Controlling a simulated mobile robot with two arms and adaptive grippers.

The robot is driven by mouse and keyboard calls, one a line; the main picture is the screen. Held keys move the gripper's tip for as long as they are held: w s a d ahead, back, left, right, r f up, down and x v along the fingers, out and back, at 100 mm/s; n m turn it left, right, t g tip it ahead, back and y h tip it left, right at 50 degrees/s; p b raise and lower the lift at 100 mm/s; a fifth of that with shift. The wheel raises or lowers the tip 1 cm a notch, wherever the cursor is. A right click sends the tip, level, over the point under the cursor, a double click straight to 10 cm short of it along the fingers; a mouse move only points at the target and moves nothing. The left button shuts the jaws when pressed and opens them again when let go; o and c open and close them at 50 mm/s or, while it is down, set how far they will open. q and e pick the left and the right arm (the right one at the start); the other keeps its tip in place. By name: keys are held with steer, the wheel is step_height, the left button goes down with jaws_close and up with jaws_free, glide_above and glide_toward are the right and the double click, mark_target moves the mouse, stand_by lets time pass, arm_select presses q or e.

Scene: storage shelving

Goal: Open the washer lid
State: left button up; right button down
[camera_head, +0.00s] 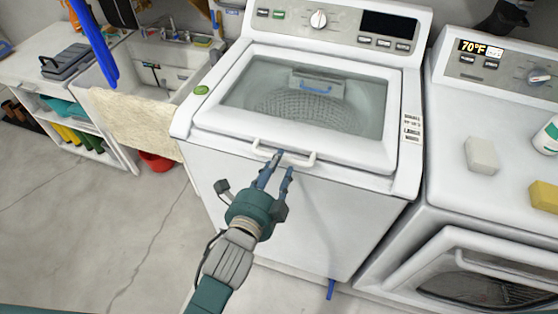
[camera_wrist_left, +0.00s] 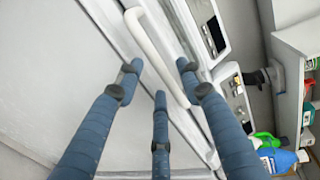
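The washer (camera_head: 290,210) is a white top-loader with a glass-windowed lid (camera_head: 375,150). The lid lies flat and shut, and the drum shows through its glass. A white bar handle (camera_head: 305,161) runs along the lid's front edge; it also shows in the left wrist view (camera_wrist_left: 155,45). My left gripper (camera_head: 281,160) has blue fingers spread apart at the handle. In the left wrist view, the fingertips (camera_wrist_left: 160,70) lie on both sides of the bar, with visible gaps. Whether any finger touches it I cannot tell. My right gripper is not in view.
A front-loading machine (camera_head: 450,165) stands close on the right, with a white block (camera_head: 481,155) and a yellow sponge (camera_head: 544,196) on top. A sink (camera_head: 150,65) with a hanging cloth (camera_head: 135,120) is at the left. The floor (camera_head: 130,240) at front left is clear.

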arm_select(q)
steer(key=shift+x, duration=0.85)
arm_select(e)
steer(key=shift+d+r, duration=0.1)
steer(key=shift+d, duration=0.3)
arm_select(q)
jaws_close()
